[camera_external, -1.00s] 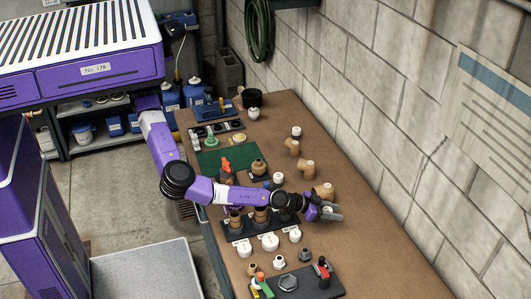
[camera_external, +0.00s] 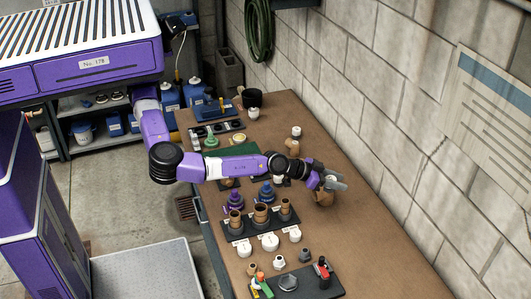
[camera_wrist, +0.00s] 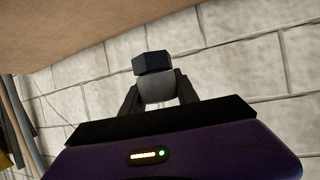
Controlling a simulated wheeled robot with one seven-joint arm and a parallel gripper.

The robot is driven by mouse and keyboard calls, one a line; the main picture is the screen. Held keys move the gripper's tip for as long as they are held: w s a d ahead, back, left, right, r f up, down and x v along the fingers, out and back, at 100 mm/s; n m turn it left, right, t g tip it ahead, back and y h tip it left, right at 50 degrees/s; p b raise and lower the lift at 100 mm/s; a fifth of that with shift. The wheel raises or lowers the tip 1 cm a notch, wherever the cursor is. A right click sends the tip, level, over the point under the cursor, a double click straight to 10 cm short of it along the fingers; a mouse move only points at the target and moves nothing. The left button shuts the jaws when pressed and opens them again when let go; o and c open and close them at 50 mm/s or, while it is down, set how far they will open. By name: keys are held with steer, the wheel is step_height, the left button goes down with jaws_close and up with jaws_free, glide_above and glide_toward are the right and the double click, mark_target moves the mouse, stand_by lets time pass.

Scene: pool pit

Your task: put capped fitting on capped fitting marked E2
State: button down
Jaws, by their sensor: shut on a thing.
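My gripper (camera_external: 337,184) is over the right side of the bench, beside or above a brown pipe fitting (camera_external: 325,199). In the wrist view my gripper (camera_wrist: 157,98) is shut on a pale grey capped fitting (camera_wrist: 157,90) with a dark hexagonal cap. Another pale one (camera_external: 279,179) is partly hidden by my arm. No E2 mark is readable, so I cannot tell which fitting bears it.
A black rack (camera_external: 233,238) with brown sockets and white labels stands in the middle, with purple fittings behind it. White caps (camera_external: 270,241) and metal nuts lie in front. A block wall (camera_external: 400,120) bounds the right side. The bench's right front is clear.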

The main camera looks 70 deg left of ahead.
steer(key=s+a+y+p, duration=0.15)
steer(key=a+p, duration=0.25)
steer(key=a, duration=0.8)
step_height(320, 180, up, 5)
steer(key=n+y+p, duration=0.3)
steer(key=n+y, duration=0.1)
steer(key=n, duration=0.1)
glide_above(278, 180)
steer(key=w+a, duration=0.2)
steer(key=w, duration=0.2)
steer(key=f, duration=0.6)
steer(key=f+b, duration=0.1)
steer(key=f, duration=1.2)
steer(key=shift+s+a+f, duration=0.2)
steer(key=shift+s+a, duration=0.05)
steer(key=shift+f+b, duration=0.15)
steer(key=shift+b, duration=0.15)
steer(key=c, duration=0.9)
jaws_free()
